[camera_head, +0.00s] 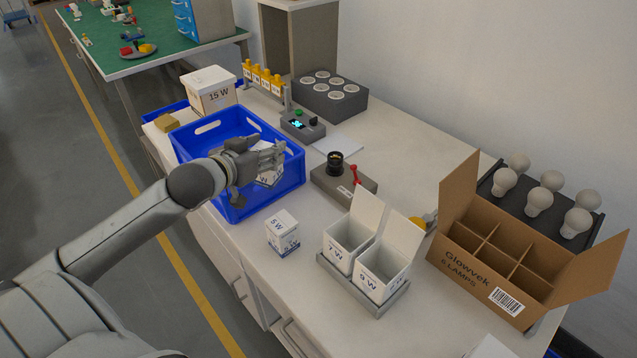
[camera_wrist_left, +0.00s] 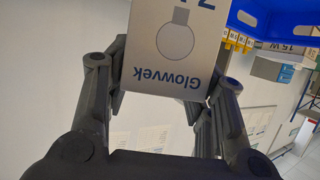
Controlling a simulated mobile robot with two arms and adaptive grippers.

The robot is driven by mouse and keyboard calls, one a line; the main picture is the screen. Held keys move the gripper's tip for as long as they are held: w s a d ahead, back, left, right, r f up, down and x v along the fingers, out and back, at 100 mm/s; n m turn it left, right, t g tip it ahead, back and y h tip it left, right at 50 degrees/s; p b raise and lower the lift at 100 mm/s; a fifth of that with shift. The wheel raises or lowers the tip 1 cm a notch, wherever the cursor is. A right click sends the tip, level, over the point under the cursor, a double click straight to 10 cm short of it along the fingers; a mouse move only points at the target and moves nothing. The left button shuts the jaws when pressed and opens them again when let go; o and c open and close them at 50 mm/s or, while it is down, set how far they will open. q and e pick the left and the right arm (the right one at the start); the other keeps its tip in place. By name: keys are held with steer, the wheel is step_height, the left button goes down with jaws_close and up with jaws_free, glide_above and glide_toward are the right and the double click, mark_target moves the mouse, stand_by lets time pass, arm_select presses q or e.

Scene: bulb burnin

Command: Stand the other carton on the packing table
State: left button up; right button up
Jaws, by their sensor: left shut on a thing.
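My left gripper (camera_head: 262,160) is shut on a small white carton (camera_head: 268,178), which also fills the top middle of the left wrist view (camera_wrist_left: 170,50). Its "Glowvek" print and bulb drawing are upside down in that view. In the head view the carton looks tilted and within the outline of the blue crate (camera_head: 236,205); its height above the crate floor is unclear. The fingers hide part of it. A white carton marked 5 W (camera_head: 283,232) stands upright on the white table (camera_head: 235,240), in front of the crate. My right gripper is not in view.
A grey tray (camera_head: 385,308) holds two open cartons marked 7 W and 9 W. A 15 W carton (camera_head: 210,97) is behind the crate.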

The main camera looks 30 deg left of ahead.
arm_select(q)
steer(key=shift+w+d+f+p, duration=0.25)
steer(key=shift+w+d+f, duration=0.65)
steer(key=shift+d+f, duration=1.2)
steer(key=shift+w+d+f+p, duration=0.25)
steer(key=shift+w+d+f, duration=0.7)
steer(key=shift+d+f, duration=1.1)
steer(key=shift+w+d+f+p, duration=0.25)
steer(key=shift+w+d+f, duration=0.65)
steer(key=shift+d+f, duration=1.15)
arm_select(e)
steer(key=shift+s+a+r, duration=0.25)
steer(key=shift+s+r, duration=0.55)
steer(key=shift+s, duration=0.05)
arm_select(q)
steer(key=shift+a+f, duration=0.1)
steer(key=shift+f, duration=0.05)
steer(key=o, duration=0.8)
steer(key=shift+c, duration=0.2)
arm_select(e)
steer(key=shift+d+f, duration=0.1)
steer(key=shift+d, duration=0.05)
arm_select(q)
steer(key=shift+s, duration=0.1)
